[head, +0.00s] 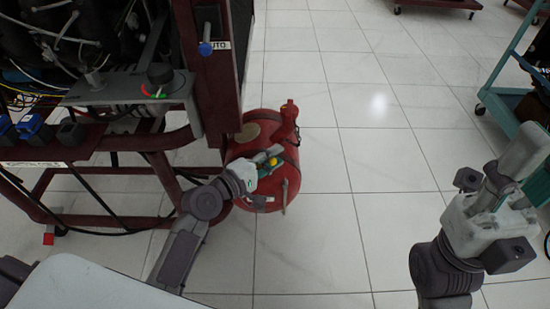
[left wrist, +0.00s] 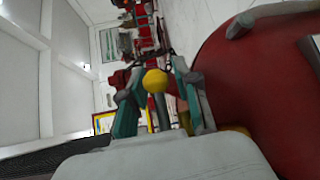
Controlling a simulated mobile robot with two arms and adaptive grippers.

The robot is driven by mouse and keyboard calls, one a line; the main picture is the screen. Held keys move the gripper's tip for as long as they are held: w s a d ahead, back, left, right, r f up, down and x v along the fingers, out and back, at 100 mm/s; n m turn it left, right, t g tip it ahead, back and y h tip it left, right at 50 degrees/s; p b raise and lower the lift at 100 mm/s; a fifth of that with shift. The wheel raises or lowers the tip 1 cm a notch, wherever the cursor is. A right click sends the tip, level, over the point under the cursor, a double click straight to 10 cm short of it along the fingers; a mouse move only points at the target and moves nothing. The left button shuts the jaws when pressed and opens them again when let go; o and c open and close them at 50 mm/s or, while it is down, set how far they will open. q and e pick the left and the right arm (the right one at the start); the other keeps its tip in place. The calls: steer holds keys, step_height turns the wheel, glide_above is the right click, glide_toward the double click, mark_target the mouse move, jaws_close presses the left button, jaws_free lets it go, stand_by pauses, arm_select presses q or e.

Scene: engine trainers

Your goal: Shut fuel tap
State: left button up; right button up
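The red fuel tank (head: 240,150) stands on the floor beside the engine frame. The fuel tap shows as a small yellow knob (head: 272,161) on the tank's side, partly hidden by my left gripper (head: 268,158). In the left wrist view, the round yellow knob (left wrist: 155,82) sits between the two fingers of my left gripper (left wrist: 160,85), with a gap on its right side. The fingers are apart. The tank (left wrist: 260,90) fills the right side of that view. My right gripper (head: 505,180) is at the right of the head view, away from the tank; its finger opening is unclear.
The dark red engine trainer frame (head: 215,85) stands left of the tank, with a control panel (head: 130,90) and cables. A teal cart (head: 500,105) stands at the right. The tiled floor (head: 340,130) between them is clear.

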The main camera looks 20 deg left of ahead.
arm_select(q)
steer(key=shift+w+d, duration=0.15)
steer(key=shift+w, duration=0.1)
jaws_close()
steer(key=shift+f, duration=0.1)
